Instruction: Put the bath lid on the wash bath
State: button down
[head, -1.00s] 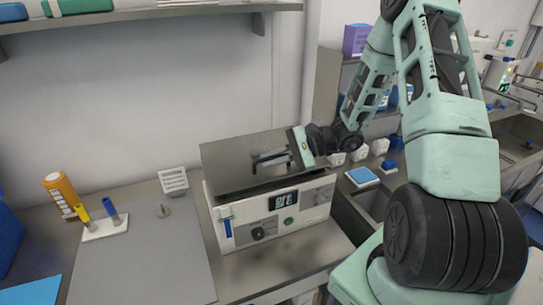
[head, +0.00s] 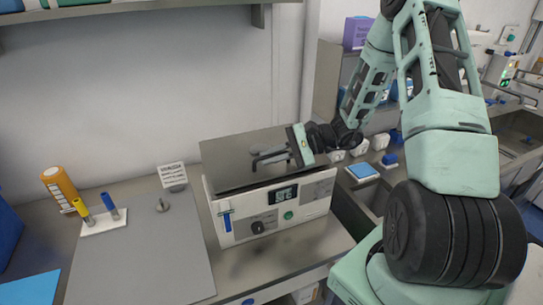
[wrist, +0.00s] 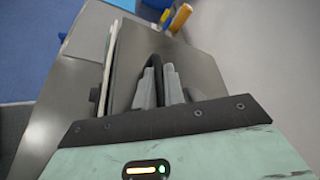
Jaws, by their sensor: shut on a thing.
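The wash bath (head: 260,215) is a white box with a display and knobs on its front, standing on the bench. The bath lid (head: 232,168) is a dark steel plate lying over the top of the bath, close to level. Its front edge runs along the bath's front top edge; I cannot tell whether it is fully seated. My gripper (head: 268,157) reaches in from the right and is shut on the lid's handle. In the wrist view, the fingers (wrist: 160,88) close around the dark handle (wrist: 156,66) above the lid (wrist: 205,78). The bath's opening is hidden.
A grey mat (head: 140,250) lies left of the bath. A shelf (head: 150,12) hangs above. A sink lies to the right.

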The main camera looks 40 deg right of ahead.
jog(key=shift+f+b, duration=0.45)
jog(key=shift+f, duration=0.05)
jog(key=c, duration=1.4)
grip_release()
jog(key=b+v, duration=0.5)
jog(key=v, duration=1.1)
jog(key=shift+s+d+r, duration=0.3)
jog(key=shift+s+d, duration=0.1)
jog(key=shift+d, duration=0.15)
